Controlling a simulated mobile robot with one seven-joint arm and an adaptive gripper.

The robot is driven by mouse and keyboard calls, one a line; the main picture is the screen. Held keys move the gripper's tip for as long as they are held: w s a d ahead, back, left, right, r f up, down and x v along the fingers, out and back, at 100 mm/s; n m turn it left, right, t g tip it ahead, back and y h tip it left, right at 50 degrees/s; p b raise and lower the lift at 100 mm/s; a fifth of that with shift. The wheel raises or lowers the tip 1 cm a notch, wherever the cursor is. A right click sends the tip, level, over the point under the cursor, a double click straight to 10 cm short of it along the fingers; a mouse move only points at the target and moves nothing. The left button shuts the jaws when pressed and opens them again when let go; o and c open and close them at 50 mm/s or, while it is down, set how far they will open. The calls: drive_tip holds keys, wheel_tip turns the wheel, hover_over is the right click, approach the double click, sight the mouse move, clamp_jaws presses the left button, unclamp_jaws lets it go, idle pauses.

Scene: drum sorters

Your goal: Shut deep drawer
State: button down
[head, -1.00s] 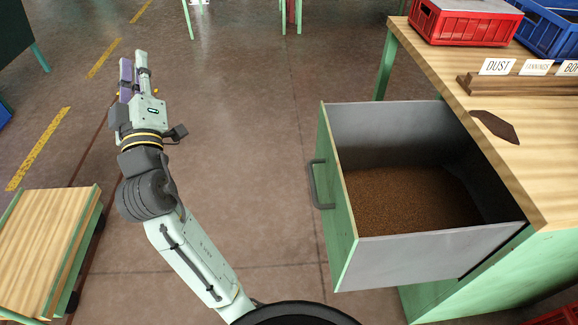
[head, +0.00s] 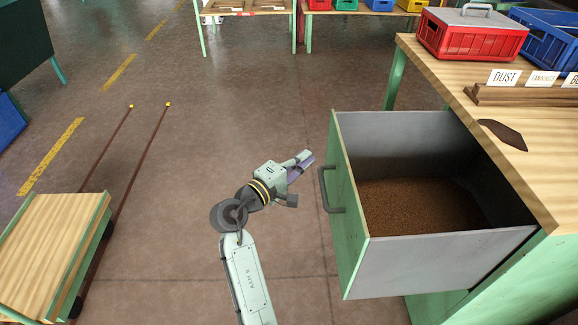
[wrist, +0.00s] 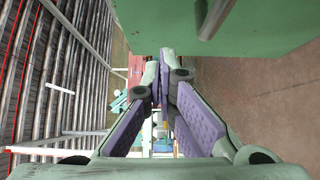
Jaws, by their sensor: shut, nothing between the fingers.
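The deep drawer (head: 400,262) is pulled far out of the green bench. It has grey walls, a green front (head: 347,200) and a dark handle (head: 326,190), and brown granular material (head: 420,205) lies inside. My gripper (head: 306,158) is in front of the drawer's front, a little left of it and near the handle, apart from it in the head view. Its purple-padded fingers are shut and empty. In the wrist view my gripper (wrist: 165,75) shows below the green drawer front (wrist: 270,30), with part of the handle (wrist: 213,18) at the top.
The wooden bench top (head: 440,70) carries a red crate (head: 470,38), a blue crate (head: 545,40), label cards and a dark flat piece (head: 503,134). A low wooden cart (head: 45,240) stands at left. The floor between cart and drawer is clear.

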sight(335, 145)
drive_tip(key=d, duration=0.2)
drive_tip(key=w+d+p, duration=0.1)
drive_tip(key=d, duration=0.2)
drive_tip(key=shift+w, duration=0.15)
drive_tip(key=shift+d, duration=0.1)
